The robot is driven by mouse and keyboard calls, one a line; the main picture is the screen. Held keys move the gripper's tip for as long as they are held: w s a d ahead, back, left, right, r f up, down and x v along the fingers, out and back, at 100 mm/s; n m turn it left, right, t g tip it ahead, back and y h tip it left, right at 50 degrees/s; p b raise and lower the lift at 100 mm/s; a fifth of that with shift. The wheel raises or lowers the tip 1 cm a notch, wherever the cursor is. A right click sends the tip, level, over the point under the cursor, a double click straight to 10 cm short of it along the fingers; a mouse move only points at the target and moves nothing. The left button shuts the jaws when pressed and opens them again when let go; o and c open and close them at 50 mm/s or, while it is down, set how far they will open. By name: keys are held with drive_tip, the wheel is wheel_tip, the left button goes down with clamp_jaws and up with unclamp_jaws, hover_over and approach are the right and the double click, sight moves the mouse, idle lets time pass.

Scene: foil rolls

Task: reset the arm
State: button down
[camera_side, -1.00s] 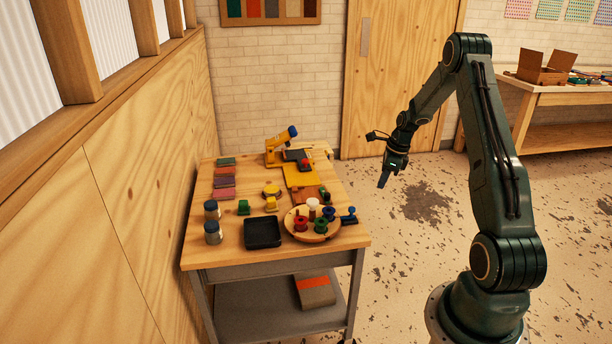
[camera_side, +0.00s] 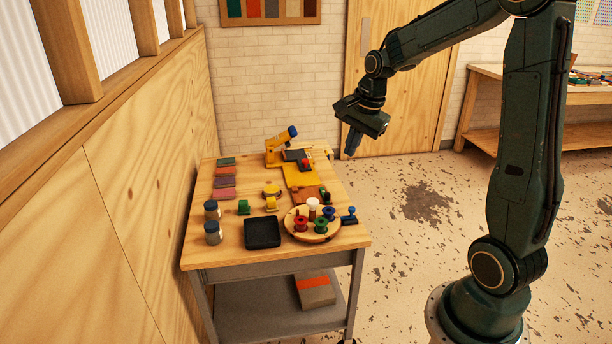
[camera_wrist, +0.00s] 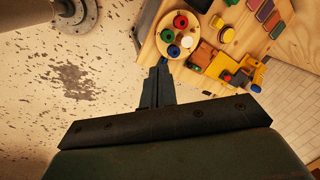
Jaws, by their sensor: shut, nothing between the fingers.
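My gripper (camera_side: 352,143) is raised in the air to the right of the wooden work table (camera_side: 209,259), apart from everything on it. Its fingers point down and are shut with nothing between them. In the wrist view my gripper (camera_wrist: 158,72) shows its closed fingers in the middle, with the floor and the table's edge beyond. The foil rolls (camera_side: 301,224) in red, green, blue and white stand on a round wooden tray (camera_side: 296,236) at the table's front right. The rolls also show at the top of the wrist view (camera_wrist: 180,21).
A wooden wall lies left. The floor right of the table is clear.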

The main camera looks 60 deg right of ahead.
drive_tip(key=s+a+r+n+t, duration=0.1)
drive_tip(key=s+a+r+n, duration=0.25)
drive_tip(key=a, duration=0.25)
drive_tip(key=s+a+r+n, duration=0.3)
drive_tip(key=a+n, duration=0.2)
drive_tip(key=s+a+n+t, duration=0.1)
drive_tip(key=s+a+n, duration=0.7)
drive_tip(key=s+n, duration=0.2)
drive_tip(key=shift+s, duration=0.7)
